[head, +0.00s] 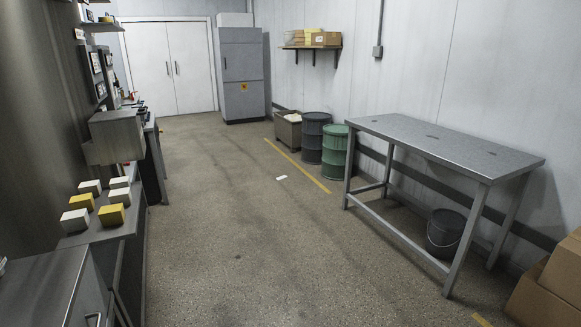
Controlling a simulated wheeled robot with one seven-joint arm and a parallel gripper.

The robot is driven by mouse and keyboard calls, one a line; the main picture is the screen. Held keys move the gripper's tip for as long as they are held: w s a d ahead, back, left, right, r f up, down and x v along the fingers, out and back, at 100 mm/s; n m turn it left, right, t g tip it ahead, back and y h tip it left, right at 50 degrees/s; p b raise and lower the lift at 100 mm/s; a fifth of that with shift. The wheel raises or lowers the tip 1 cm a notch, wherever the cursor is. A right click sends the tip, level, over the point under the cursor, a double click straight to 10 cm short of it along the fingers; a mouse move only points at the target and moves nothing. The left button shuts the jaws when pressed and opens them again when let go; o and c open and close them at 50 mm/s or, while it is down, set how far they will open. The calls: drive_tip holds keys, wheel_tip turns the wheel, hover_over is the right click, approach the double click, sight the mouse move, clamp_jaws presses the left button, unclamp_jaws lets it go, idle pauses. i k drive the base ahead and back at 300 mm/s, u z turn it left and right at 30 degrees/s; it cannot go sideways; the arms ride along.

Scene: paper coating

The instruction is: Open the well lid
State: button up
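I cannot make out a well lid for certain in the head view. A grey box-shaped metal unit (118,137) stands at the left wall, but I cannot tell whether it has a lid. A grey metal cabinet (45,288) with a handle is at the bottom left, partly cut off by the frame. My gripper is not in view.
White and yellow blocks (111,215) sit on the left counter. A steel table (395,128) stands right, with a dark bucket (444,233) beneath. Green (335,152) and dark (312,140) drums and cardboard boxes (545,296) line the right wall. The middle floor (235,230) is mostly clear.

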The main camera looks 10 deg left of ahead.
sight(103, 116)
drive_tip(key=u, duration=0.45)
drive_tip(key=i, duration=1.25)
drive_tip(key=u, duration=0.9)
drive_tip(key=i, duration=1.9)
drive_tip(key=u, duration=0.4)
